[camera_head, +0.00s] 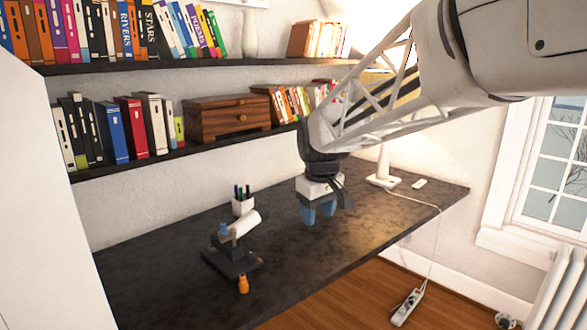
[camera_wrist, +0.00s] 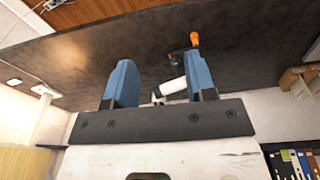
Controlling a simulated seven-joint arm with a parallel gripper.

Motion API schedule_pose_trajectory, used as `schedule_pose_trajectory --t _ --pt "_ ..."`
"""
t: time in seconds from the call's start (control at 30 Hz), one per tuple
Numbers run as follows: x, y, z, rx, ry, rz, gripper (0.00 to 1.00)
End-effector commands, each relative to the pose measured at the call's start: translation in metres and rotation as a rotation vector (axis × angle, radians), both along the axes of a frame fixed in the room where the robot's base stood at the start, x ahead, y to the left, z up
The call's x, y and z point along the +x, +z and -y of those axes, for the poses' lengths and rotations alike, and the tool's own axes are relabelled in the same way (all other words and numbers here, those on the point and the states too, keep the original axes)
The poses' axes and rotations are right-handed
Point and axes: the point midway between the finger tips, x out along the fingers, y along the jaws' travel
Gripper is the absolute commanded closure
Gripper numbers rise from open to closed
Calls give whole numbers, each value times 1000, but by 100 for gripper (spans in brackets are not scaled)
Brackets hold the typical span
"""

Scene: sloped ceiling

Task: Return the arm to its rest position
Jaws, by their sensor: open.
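My gripper (camera_head: 318,212) hangs from my arm above the middle of the dark desk (camera_head: 370,232), its blue fingers pointing down. It is open and empty. A dark stand (camera_head: 232,262) holding a white cylinder (camera_head: 240,223) is on the desk left of my gripper; the white cylinder also shows in the wrist view (camera_wrist: 172,86).
A white pen cup (camera_head: 243,206) stands near the wall. A white lamp (camera_head: 383,172) with a cord is at the desk's right. Two shelves with books (camera_head: 135,128) and a wooden drawer box (camera_head: 228,119) are above.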

Motion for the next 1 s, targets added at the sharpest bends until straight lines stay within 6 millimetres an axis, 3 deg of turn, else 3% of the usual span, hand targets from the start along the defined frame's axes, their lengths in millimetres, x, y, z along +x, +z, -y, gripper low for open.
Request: schedule_pose_trajectory --t 0.5,1.0 --pt "-135 -5 74 32 -281 50 49" --pt "-262 -44 119 66 -546 96 49"
